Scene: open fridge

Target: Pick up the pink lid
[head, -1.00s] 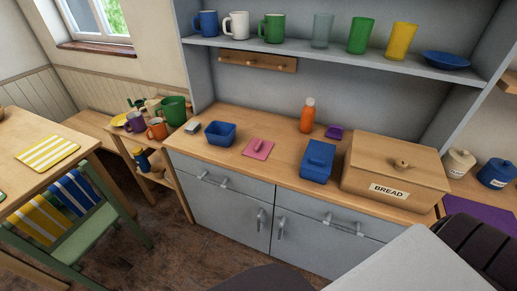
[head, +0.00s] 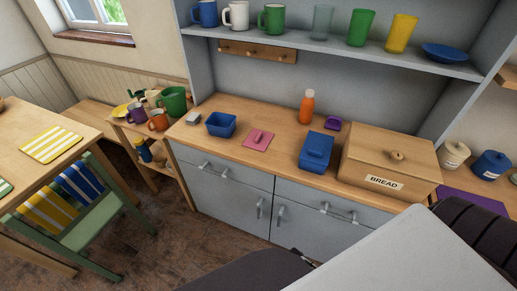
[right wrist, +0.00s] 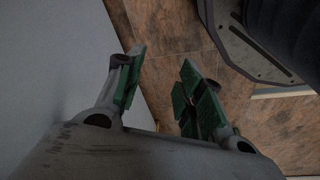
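The pink lid (head: 258,139) lies flat on the wooden counter, with its handle facing up. It sits between an open blue container (head: 221,125) on its left and a blue lidded box (head: 316,152) on its right. My right gripper (right wrist: 163,62) shows in the right wrist view with its green-padded fingers apart and nothing between them. It is over the brown floor beside a grey surface, away from the lid. The lid is not in the right wrist view. My left gripper is not in view.
A bread box (head: 390,163), an orange bottle (head: 307,107) and a small purple item (head: 332,123) stand on the counter (head: 215,146). A shelf (head: 330,47) with cups hangs above. The counter front before the lid is clear. A chair (head: 95,225) stands at the left.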

